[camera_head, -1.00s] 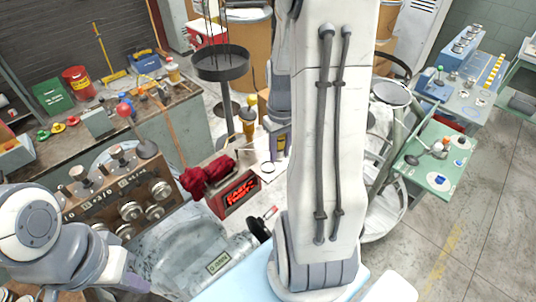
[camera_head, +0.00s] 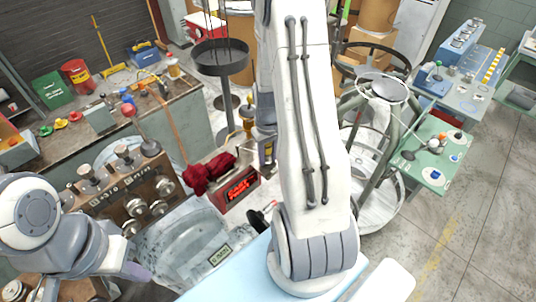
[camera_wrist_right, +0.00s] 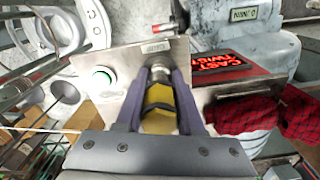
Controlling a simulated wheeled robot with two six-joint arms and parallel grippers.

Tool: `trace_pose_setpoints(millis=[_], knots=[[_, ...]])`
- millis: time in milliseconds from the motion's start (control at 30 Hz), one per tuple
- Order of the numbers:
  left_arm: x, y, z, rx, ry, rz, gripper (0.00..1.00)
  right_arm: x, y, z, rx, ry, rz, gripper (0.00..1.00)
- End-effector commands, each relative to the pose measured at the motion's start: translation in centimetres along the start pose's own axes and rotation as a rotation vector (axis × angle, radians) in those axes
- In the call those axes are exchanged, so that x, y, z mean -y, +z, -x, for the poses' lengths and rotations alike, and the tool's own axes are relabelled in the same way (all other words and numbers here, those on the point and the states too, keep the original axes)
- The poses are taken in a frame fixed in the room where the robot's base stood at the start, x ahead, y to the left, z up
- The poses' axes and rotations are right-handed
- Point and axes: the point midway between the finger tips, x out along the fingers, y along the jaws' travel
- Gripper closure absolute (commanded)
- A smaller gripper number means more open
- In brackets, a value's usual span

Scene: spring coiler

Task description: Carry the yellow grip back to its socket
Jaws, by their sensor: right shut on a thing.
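In the right wrist view, the yellow grip (camera_wrist_right: 158,108), with black bands, lies between the purple fingers of my right gripper (camera_wrist_right: 158,95). The gripper is shut on it. A round metal collar (camera_wrist_right: 160,73) shows at the grip's far end, against a steel panel (camera_wrist_right: 120,70); I cannot tell whether the grip is seated there.
A green button (camera_wrist_right: 103,78) sits on the panel. A red-lettered sign (camera_head: 240,187) and a red checked cloth (camera_head: 208,173) are close beside it. A knobbed control console (camera_head: 125,190) stands left. A round stand (camera_head: 380,88) and green side table (camera_head: 437,165) stand right.

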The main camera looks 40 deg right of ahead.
Motion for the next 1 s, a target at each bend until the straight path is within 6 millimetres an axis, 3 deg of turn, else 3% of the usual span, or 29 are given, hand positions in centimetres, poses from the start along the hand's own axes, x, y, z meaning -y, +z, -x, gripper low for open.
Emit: trace_pose_setpoints(millis=[100, 133, 200, 467, 667, 1000], knots=[[0.0, 0.0, -0.4, 0.000, 0.000, 0.000, 1.00, 0.0, 0.0, -0.5, 0.000, 0.000, 0.000, 1.00], [0.0, 0.0, -0.3, 0.000, 0.000, 0.001, 1.00, 0.0, 0.0, -0.3, 0.000, 0.000, 0.000, 0.51], [0.0, 0.0, -0.2, 0.000, 0.000, 0.001, 1.00, 0.0, 0.0, -0.3, 0.000, 0.000, 0.000, 0.33], [0.0, 0.0, -0.2, 0.000, 0.000, 0.001, 1.00, 0.0, 0.0, -0.3, 0.000, 0.000, 0.000, 0.33], [0.0, 0.0, -0.4, 0.000, 0.000, 0.000, 1.00, 0.0, -0.1, 0.8, -0.005, 0.002, 0.000, 0.33], [0.2, 0.1, -2.4, 0.000, 0.000, 0.004, 1.00, -0.1, -0.2, 7.3, -0.009, 0.003, 0.000, 0.33]])
